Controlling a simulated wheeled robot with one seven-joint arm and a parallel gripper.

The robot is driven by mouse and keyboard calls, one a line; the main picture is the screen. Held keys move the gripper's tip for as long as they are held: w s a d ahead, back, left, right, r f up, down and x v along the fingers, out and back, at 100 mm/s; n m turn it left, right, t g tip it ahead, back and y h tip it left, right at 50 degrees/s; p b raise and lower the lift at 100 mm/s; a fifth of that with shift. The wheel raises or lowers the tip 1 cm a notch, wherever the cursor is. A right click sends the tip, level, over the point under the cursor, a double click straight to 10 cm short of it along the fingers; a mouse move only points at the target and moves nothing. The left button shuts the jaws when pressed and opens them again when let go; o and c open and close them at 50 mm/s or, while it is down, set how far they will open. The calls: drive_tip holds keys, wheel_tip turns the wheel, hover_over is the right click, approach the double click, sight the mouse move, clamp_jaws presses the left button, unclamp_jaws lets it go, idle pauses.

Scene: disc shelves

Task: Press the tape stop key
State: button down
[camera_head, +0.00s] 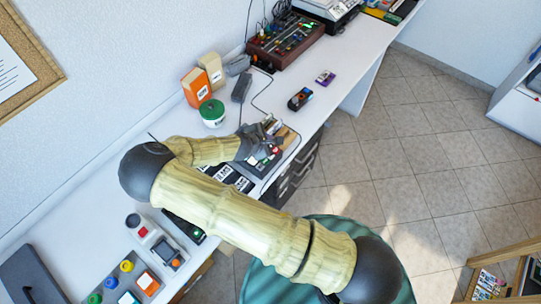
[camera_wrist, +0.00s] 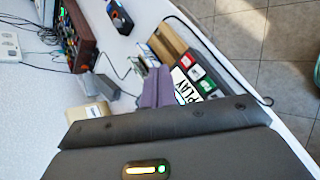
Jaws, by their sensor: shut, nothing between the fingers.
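The tape device (camera_head: 266,163) sits near the front edge of the white desk, partly hidden by my gripper. A red key (camera_head: 275,150) also shows in the head view. Which key is stop cannot be read. My gripper (camera_head: 268,138) is shut and empty, over or beside the device; its fingers (camera_wrist: 156,86) show left of the keys in the wrist view. Contact with a key cannot be made out.
Behind are a green-and-white tub (camera_head: 212,113), an orange box (camera_head: 196,87) and a beige box (camera_head: 212,70). A dark mixer (camera_head: 285,40) stands farther along the desk. A small dark-and-orange box (camera_head: 300,98) lies nearer. A cable (camera_wrist: 235,72) runs beside the device.

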drive_tip(key=b, duration=0.5)
hover_over(269, 159)
drive_tip(key=shift+a+f, duration=0.1)
drive_tip(key=shift+f, duration=3.9)
drive_tip(key=shift+f+b, duration=0.4)
drive_tip(key=shift+b, duration=0.05)
drive_tip(key=shift+f, duration=0.4)
drive_tip(key=shift+r+p, duration=0.4)
drive_tip(key=shift+r, duration=0.45)
drive_tip(key=shift+r, duration=0.1)
drive_tip(key=shift+r+p, duration=1.95)
drive_tip(key=shift+r, duration=0.5)
